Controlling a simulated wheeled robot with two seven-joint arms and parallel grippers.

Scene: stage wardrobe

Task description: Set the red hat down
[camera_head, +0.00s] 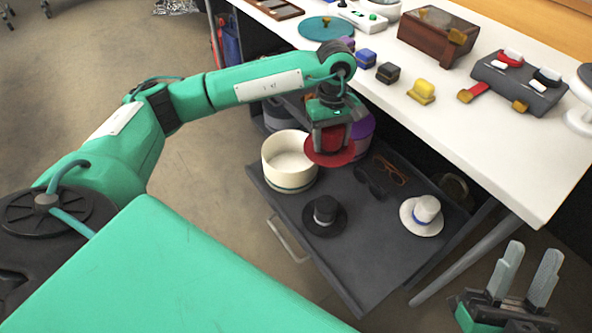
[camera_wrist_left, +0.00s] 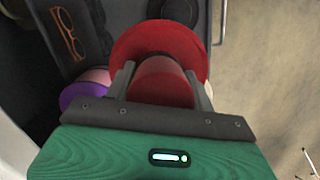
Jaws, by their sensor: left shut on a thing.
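The red hat (camera_head: 331,154) has a round brim and a tall crown. My left gripper (camera_head: 331,133) is shut on its crown and holds it, brim downward, over the dark grey drawer (camera_head: 362,255). In the left wrist view the red hat (camera_wrist_left: 159,50) sits between the two fingers of my left gripper (camera_wrist_left: 160,85). I cannot tell how far the brim is above the drawer. A black hat (camera_head: 324,217) and a white hat (camera_head: 423,215) stand in the drawer. My right gripper (camera_head: 526,275) is at the lower right, fingers apart and empty.
A round cream box (camera_head: 289,160) stands open in the drawer, left of the red hat. Glasses (camera_head: 391,168) and dark sunglasses (camera_head: 369,181) lie to the right. A purple item (camera_head: 363,128) is close behind the gripper. The white table (camera_head: 480,140) overhangs the back.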

